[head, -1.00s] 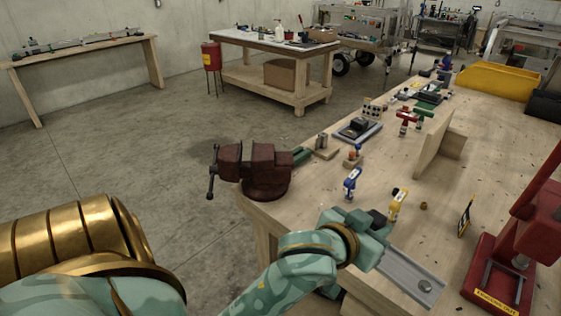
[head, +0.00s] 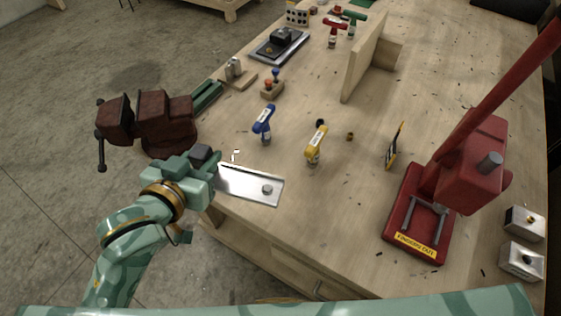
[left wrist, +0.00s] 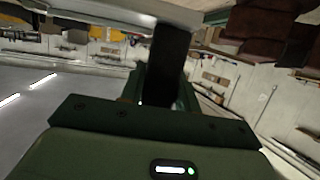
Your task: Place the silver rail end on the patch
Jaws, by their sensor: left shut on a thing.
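The silver rail end (head: 240,184) is a flat, bright metal strip with a round fitting near its right end. My left gripper (head: 212,173) is shut on its left end and holds it at the bench's near left edge. I cannot tell whether it touches the wood or hangs just above it. In the left wrist view a pale metal strip (left wrist: 125,14) crosses the top, beside a dark finger (left wrist: 166,65). I cannot make out a distinct patch on the bench. My right gripper is not in view.
A dark red vise (head: 165,122) is on the bench's left edge. A blue tool (head: 263,122) and a yellow tool (head: 316,146) stand behind the rail end. A red press (head: 470,165) is on the right. Bare bench top (head: 340,205) lies between rail end and press.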

